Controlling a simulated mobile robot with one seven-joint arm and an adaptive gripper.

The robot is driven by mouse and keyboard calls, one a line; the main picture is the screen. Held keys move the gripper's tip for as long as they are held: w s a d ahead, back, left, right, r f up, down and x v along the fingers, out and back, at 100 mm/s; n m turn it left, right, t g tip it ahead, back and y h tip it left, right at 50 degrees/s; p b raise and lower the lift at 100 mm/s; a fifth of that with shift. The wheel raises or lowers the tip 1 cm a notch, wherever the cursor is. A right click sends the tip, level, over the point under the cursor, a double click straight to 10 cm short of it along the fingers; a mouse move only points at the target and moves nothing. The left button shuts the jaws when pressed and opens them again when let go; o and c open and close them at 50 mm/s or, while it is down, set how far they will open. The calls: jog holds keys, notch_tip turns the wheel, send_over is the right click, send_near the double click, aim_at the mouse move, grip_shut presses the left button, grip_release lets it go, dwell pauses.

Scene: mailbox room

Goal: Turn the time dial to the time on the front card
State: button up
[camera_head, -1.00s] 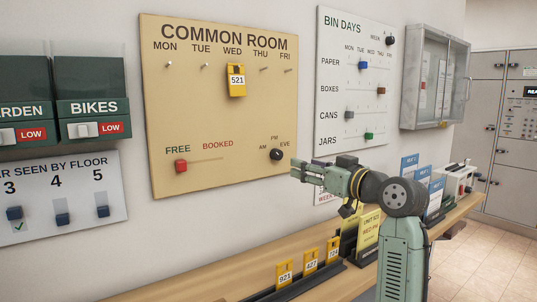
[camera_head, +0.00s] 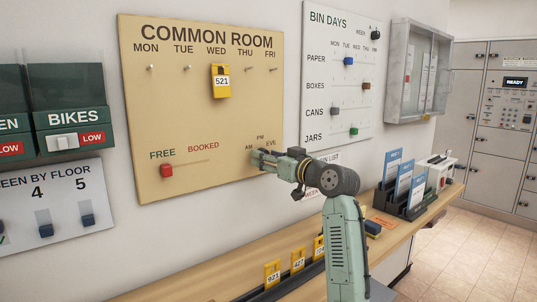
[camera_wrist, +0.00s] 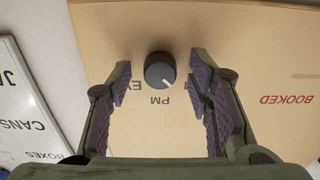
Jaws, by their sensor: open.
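The time dial (camera_wrist: 160,70) is a dark round knob on the tan Common Room board (camera_head: 205,120). In the wrist view, which is upside down, its white pointer line slants down and slightly right, near PM and on the side away from EVE. My gripper (camera_wrist: 160,82) is open, with one finger on each side of the dial and visible gaps. In the head view my gripper (camera_head: 257,160) is at the board just below AM, PM and EVE and hides the dial.
A red slider (camera_head: 167,170) sits at FREE. A yellow 521 tag (camera_head: 221,81) hangs under WED. The wooden shelf (camera_head: 200,270) below holds several yellow tags and blue cards (camera_head: 403,183). The Bin Days board (camera_head: 342,75) is to the right.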

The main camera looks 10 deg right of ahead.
grip_shut()
dwell(0.7)
jog(key=shift+m, duration=0.3)
jog(key=shift+a+r+m+p, duration=0.1)
jog(key=shift+m+p, duration=1.25)
jog(key=shift+m, duration=2.65)
